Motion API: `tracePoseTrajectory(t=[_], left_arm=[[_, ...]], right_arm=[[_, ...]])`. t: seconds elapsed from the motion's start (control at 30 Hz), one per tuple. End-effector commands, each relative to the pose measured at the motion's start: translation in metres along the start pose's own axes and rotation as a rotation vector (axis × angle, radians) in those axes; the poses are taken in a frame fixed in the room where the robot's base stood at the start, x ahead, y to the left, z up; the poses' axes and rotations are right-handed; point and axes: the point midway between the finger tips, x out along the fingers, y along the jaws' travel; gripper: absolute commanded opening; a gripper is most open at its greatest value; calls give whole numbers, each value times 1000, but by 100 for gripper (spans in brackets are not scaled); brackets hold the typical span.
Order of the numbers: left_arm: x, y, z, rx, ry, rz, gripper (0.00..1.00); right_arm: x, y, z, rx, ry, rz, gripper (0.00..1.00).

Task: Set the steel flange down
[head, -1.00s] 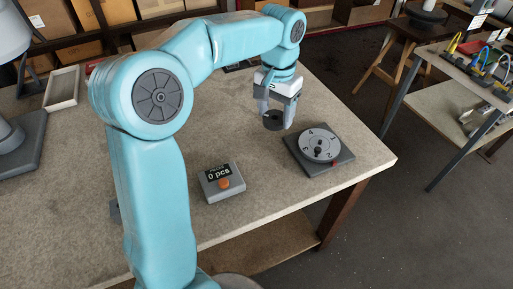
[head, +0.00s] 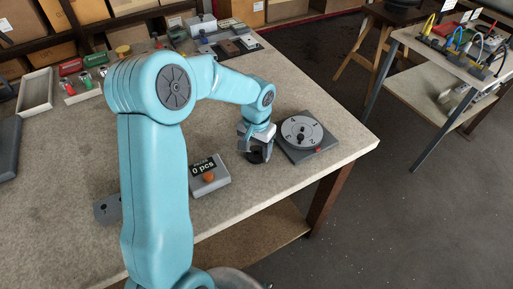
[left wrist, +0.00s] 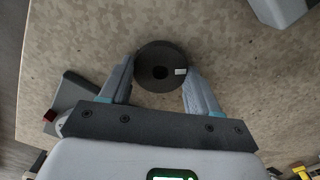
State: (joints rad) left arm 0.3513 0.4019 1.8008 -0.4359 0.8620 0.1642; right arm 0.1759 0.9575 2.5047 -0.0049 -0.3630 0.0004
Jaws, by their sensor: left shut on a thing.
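The steel flange (head: 262,157) is a dark round disc with a central hole. It also shows in the left wrist view (left wrist: 150,56), between the two fingers, with a small pale mark on its right side. My left gripper (head: 257,150) is shut on it, in the gap between the counter box and the numbered dial. The gripper also shows in the left wrist view (left wrist: 161,78). The flange is low over the bench; I cannot tell whether it touches the top. My right gripper is not in view.
A numbered dial (head: 301,131) on a dark square base stands just right of the flange. A grey counter box (head: 222,178) reading "0 pcs" stands to the left. Bare bench top (head: 275,185) lies in front, towards the right edge. Several parts and a pale tray (head: 36,92) are at the back.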

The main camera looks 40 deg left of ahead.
Motion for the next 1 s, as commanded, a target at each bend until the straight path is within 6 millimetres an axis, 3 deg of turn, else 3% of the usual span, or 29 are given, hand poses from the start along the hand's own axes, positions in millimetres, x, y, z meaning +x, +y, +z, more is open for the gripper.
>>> tracePoseTrajectory(t=[0.27,0.3,0.37,0.4,0.77,1.0], left_arm=[[3,0,0,0,1,0,20],[4,0,0,0,1,0,65],[2,0,0,0,0,0,84],[2,0,0,0,0,0,87],[-6,0,-1,0,3,0,87],[-56,0,-2,0,8,0,87]], right_arm=[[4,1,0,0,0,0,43],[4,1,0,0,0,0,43],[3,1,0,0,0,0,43],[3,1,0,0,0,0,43],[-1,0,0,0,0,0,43],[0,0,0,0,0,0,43]])
